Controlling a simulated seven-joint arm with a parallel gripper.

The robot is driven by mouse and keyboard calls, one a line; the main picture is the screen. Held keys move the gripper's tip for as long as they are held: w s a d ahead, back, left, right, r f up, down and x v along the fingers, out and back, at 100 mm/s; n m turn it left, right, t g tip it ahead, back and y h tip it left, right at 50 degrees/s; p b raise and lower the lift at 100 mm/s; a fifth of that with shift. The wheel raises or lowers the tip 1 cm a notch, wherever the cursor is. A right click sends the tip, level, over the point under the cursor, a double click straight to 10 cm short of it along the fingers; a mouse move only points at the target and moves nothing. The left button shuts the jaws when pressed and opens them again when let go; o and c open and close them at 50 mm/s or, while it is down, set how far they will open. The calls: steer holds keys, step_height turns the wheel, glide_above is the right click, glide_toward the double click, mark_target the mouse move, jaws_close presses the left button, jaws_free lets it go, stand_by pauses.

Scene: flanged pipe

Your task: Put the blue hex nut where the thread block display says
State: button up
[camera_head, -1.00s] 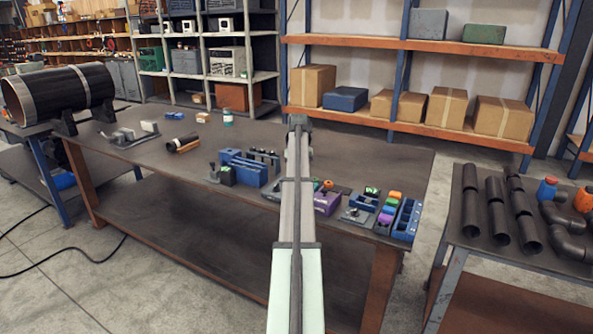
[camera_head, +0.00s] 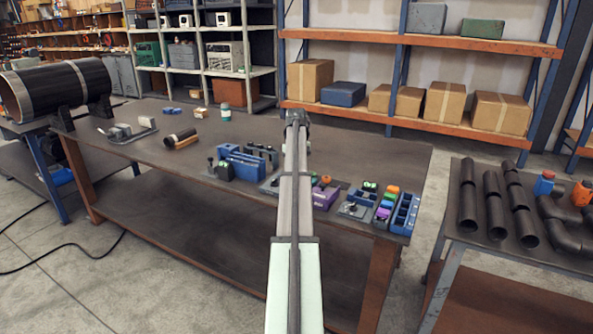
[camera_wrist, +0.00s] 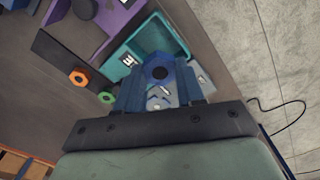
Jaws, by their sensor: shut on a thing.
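In the wrist view my gripper (camera_wrist: 159,92) is shut on the blue hex nut (camera_wrist: 160,60), whose dark round hole faces the camera. The nut is in front of a teal tray (camera_wrist: 126,72); I cannot tell its height above it. A small white label with a dark mark (camera_wrist: 128,60) shows on the tray, too small to read surely. In the head view my arm hides the gripper and nut. Small lit green displays stand on the bench, one on a dark block (camera_head: 225,164) and one further right (camera_head: 370,186); their text is unreadable.
An orange nut (camera_wrist: 79,77) and a green nut (camera_wrist: 106,97) lie beside the teal tray. A purple block (camera_wrist: 108,22) stands near them. In the head view a blue holder (camera_head: 242,164) and a blue bin row (camera_head: 404,213) are on the bench (camera_head: 190,150). The bench's left part has free room.

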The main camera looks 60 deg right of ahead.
steer(key=shift+f, duration=0.1)
steer(key=shift+f, duration=2)
steer(key=shift+f, duration=0.6)
